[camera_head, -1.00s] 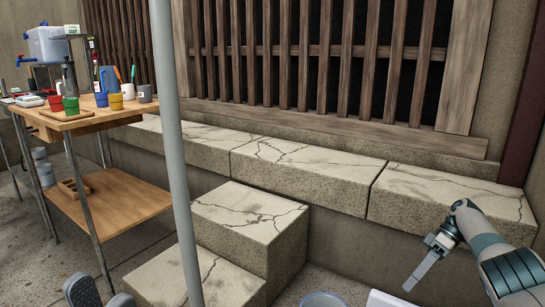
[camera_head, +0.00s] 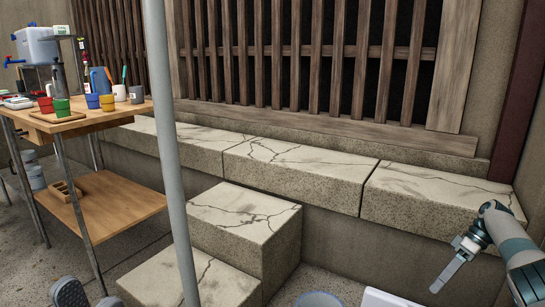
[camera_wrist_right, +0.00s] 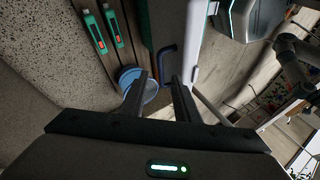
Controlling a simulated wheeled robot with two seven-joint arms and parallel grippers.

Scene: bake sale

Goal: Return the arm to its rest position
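My right gripper (camera_head: 453,277) hangs in the air at the lower right of the head view, in front of the stone ledge. Its fingers point down and left, with nothing visible held. In the right wrist view its two dark fingers (camera_wrist_right: 160,82) stand apart with an empty gap between them. My right arm (camera_head: 505,230) comes in from the right edge, bent at the wrist. My left gripper is in neither view.
A wooden work table (camera_head: 75,124) with colored cups stands at the left. A grey pole (camera_head: 170,150) rises in front. Cracked stone blocks (camera_head: 245,212) and a ledge (camera_head: 290,170) line the wall. A blue-rimmed round object (camera_head: 318,299) and a white edge (camera_head: 380,297) show at the bottom.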

